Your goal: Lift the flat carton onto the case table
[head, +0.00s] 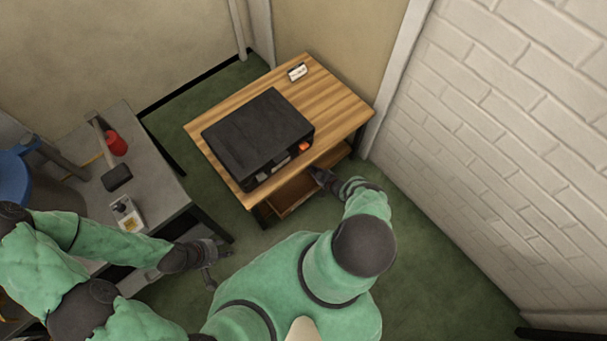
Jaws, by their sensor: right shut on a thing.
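The case table (345,105) has a striped wooden top and stands in the middle of the view. A brown flat surface (291,197) shows low at its front, below the top. It looks like the flat carton, but I cannot clearly tell it from a lower shelf. My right gripper (318,176) is at the table's front edge, beside this brown surface, and is shut on what appears to be the flat carton. Its fingertips are partly hidden. My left gripper (220,265) is open and empty, in front of the grey table.
A black case (257,135) covers much of the case table's top. A small white item (297,72) lies near the back corner. The grey table (165,190) at left bears a hammer (117,176), a red object (116,143) and a small box (127,214). A white brick wall (490,150) bounds the right.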

